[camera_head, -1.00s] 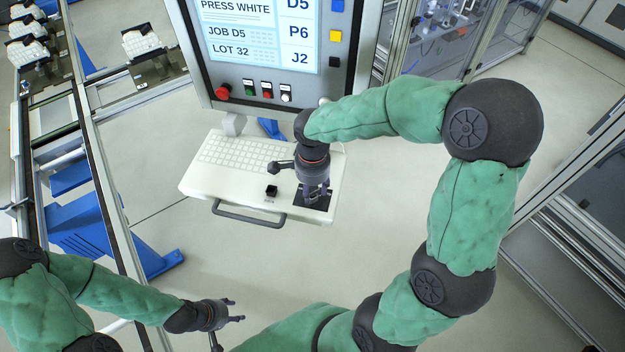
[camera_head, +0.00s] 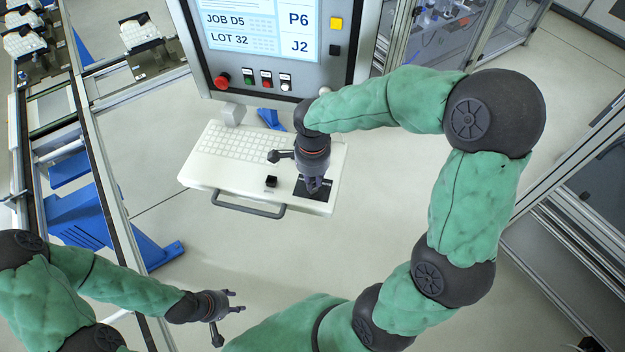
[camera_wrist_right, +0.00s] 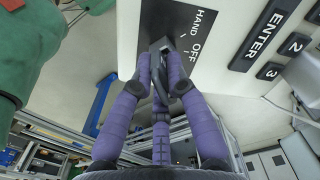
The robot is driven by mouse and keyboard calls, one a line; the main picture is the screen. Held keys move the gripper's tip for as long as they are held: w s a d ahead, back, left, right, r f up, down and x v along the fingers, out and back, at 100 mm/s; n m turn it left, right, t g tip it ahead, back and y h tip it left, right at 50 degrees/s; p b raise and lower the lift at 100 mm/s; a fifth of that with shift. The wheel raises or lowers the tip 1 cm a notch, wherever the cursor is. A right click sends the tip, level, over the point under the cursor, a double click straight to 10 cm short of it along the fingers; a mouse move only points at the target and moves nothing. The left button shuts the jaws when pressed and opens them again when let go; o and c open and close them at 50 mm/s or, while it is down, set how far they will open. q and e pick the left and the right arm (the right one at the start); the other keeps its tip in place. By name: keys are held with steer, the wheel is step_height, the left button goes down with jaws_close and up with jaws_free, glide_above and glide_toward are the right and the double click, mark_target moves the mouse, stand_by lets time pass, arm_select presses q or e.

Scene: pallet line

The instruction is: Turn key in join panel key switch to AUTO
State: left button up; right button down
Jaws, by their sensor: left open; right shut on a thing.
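The key switch has a black plate (camera_head: 326,190) at the right front corner of the white keyboard panel (camera_head: 225,178). In the right wrist view the plate (camera_wrist_right: 190,18) carries the words HAND and OFF; no AUTO label is visible. My right gripper (camera_head: 313,190) reaches down onto the plate. In the wrist view its purple fingers (camera_wrist_right: 162,78) are shut on the dark key (camera_wrist_right: 161,48), which they partly hide. The key's exact pointing is hard to tell. My left gripper (camera_head: 237,301) is open and empty, low in the head view, well away from the panel.
A screen cabinet (camera_head: 345,75) with red, green and white buttons stands behind the panel. An ENTER key (camera_wrist_right: 262,38) shows beside the switch. Open floor lies right of the panel.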

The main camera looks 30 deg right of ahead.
steer(key=shift+w+m+b, duration=0.1)
steer(key=shift+m+b, duration=1.85)
steer(key=shift+m, duration=0.85)
steer(key=m+b, duration=0.1)
steer(key=m, duration=0.1)
steer(key=shift+a+m, duration=0.1)
steer(key=shift+m, duration=0.2)
steer(key=shift+m+b, duration=0.35)
steer(key=shift+m, duration=0.25)
